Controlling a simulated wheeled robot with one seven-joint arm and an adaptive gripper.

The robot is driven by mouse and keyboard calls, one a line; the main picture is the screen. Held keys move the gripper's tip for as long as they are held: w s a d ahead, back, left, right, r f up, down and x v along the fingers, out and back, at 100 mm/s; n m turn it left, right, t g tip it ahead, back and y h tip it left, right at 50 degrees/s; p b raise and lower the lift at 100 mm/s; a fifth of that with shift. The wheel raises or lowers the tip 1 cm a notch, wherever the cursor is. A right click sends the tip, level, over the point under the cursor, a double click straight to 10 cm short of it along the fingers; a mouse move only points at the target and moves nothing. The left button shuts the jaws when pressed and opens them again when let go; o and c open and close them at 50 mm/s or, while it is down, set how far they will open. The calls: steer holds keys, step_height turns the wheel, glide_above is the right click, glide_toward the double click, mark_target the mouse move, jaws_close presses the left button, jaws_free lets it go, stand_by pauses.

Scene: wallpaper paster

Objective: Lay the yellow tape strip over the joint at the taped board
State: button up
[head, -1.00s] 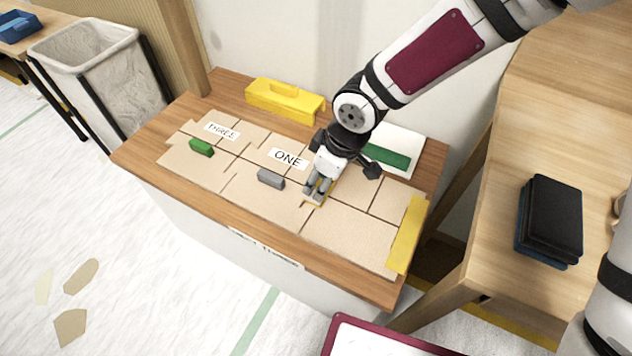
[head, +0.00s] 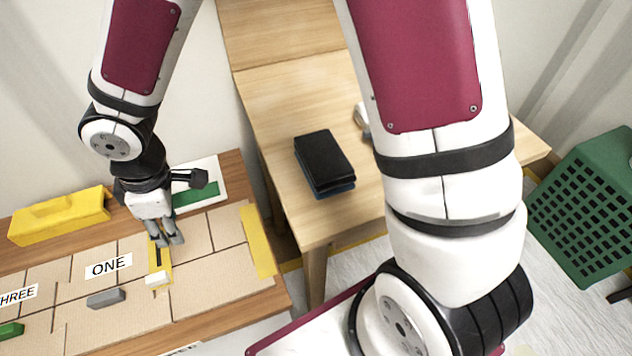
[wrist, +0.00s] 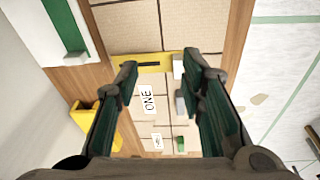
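A yellow tape strip (head: 165,264) with a dark bar on it lies flat across the cardboard panels to the right of the ONE label (head: 109,266). It also shows in the wrist view (wrist: 126,66), between and beyond my fingertips. A small white block (head: 157,279) sits at its near end. My gripper (head: 166,242) is just above the strip, its fingers apart with nothing between them in the wrist view (wrist: 164,72). I cannot tell its exact height. A wider yellow band (head: 258,241) lies along the right edge of the panels.
A grey block (head: 105,298) and a green block (head: 10,331) lie on the panels. A yellow toolbox (head: 58,216) stands at the back left. A white sheet with a green strip (head: 196,195) lies behind my gripper. Dark books (head: 324,161) lie on the adjoining table.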

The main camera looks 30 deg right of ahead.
steer(key=s+d+r+m+h, duration=0.1)
steer(key=s+d+r+m, duration=0.1)
steer(key=d+r, duration=0.2)
steer(key=s+d+r+m+h, duration=0.1)
steer(key=s+d+r+m, duration=0.1)
steer(key=d+r, duration=0.3)
steer(key=s+d+r+m+h, duration=0.1)
steer(key=d+r+m+h, duration=0.1)
steer(key=d, duration=0.9)
steer(key=shift+s+d+r+m, duration=0.1)
steer(key=shift+s+r+m, duration=0.1)
steer(key=shift+r+m, duration=0.35)
steer(key=shift+s+d+r+m, duration=0.1)
steer(key=shift+s+r+m, duration=0.2)
steer(key=shift+r, duration=0.4)
steer(key=s+d+r+m+y, duration=0.1)
steer(key=s+r+m, duration=0.1)
steer(key=s, duration=0.4)
steer(key=s+d+r+m, duration=0.1)
steer(key=s+d+m, duration=0.1)
steer(key=s, duration=0.4)
steer(key=s+d+r+m+y, duration=0.1)
steer(key=s+d+r+m, duration=0.1)
steer(key=s, duration=0.4)
steer(key=shift+r+m+g+y, duration=0.3)
steer(key=shift+r+m, duration=0.05)
steer(key=shift+m, duration=0.4)
